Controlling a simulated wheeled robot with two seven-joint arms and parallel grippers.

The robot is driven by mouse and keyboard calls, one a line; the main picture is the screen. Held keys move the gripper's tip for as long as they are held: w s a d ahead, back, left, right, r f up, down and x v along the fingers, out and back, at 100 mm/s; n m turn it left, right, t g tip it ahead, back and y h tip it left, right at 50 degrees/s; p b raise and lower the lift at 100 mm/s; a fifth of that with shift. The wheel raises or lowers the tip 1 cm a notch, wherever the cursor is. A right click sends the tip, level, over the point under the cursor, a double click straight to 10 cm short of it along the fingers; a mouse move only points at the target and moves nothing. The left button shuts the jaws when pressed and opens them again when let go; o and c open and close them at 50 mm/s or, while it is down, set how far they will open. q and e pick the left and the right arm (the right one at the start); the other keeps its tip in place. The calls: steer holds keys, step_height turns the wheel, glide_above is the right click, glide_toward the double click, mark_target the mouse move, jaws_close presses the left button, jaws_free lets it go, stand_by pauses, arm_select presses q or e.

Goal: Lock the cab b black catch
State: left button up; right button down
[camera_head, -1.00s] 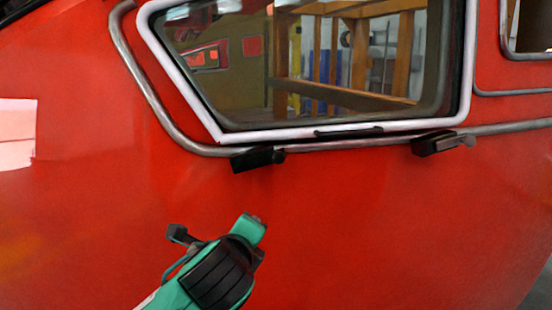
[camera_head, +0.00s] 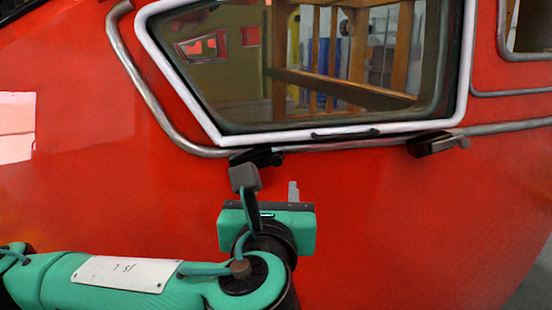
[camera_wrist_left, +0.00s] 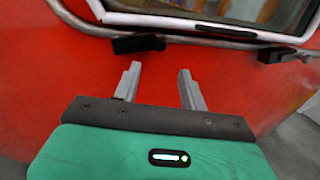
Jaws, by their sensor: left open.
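Two dark catches sit on the red cab just under the window. The left one is a black catch (camera_head: 258,157), partly behind my wrist camera in the head view; it also shows in the left wrist view (camera_wrist_left: 138,44). The right one is a dark catch (camera_head: 436,143) with a greyish end, at the right edge of the left wrist view (camera_wrist_left: 278,55). I cannot tell which is the cab b one. My left gripper (camera_wrist_left: 160,69) is open and empty, fingers pointing up, below and slightly right of the left catch and apart from it. My right gripper is out of view.
The white-framed window (camera_head: 300,136) is above, with a small black handle (camera_head: 345,133) on its lower edge. A grey metal rail (camera_head: 141,85) curves around the window's left and bottom. The red panel below the right catch is clear.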

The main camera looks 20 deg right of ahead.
mark_target(276, 163)
arm_select(q)
steer(key=p+x, duration=0.4)
steer(key=x, duration=0.5)
steer(key=shift+w+r, duration=0.1)
steer(key=shift+w, duration=0.2)
steer(key=shift+w+d, duration=0.25)
steer(key=shift+w, duration=0.2)
jaws_close()
